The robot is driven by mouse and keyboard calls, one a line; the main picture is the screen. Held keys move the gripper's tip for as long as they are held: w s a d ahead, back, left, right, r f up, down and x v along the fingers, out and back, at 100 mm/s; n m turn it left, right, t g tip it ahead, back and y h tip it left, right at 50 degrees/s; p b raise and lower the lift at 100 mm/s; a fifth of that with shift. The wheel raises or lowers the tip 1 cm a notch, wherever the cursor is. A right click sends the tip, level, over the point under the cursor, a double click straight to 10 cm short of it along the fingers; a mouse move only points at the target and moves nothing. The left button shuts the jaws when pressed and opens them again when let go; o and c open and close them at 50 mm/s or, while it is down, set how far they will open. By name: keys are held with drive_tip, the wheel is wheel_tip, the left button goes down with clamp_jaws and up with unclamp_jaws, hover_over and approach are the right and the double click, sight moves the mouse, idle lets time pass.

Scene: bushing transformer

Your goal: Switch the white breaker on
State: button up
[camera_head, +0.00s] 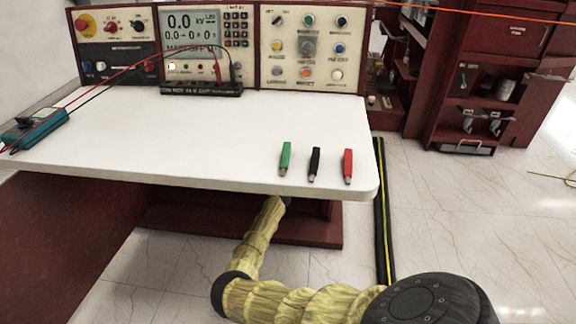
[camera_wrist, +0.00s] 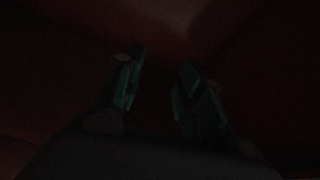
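I cannot pick out a white breaker for certain in either view. The right control panel (camera_head: 311,50) in the head view has several coloured buttons and knobs, among them a white knob (camera_head: 336,74) at lower right. My arm, in a yellowish sleeve, reaches in under the front edge of the white table; my gripper is hidden there in the head view. In the dark wrist view, my gripper (camera_wrist: 158,78) shows two greenish fingers standing apart, with nothing visible between them. Behind them is only a dim, dark red surface.
The white tabletop (camera_head: 200,135) holds a green, a black and a red plug (camera_head: 348,165) near its front right. A multimeter (camera_head: 35,128) with leads lies at the left edge. A dark red cabinet (camera_head: 490,70) stands at the back right. The tiled floor is open at right.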

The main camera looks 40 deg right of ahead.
drive_tip(key=shift+s+a+f+g+y+p, duration=0.15)
drive_tip(key=shift+a+f+y+p, duration=0.05)
drive_tip(key=shift+a+f+p, duration=0.3)
drive_tip(key=shift+s+a+f+g+y+p, duration=0.1)
drive_tip(key=shift+a+f+g+y+p, duration=0.1)
drive_tip(key=shift+a+f+p, duration=0.3)
drive_tip(key=shift+a, duration=0.15)
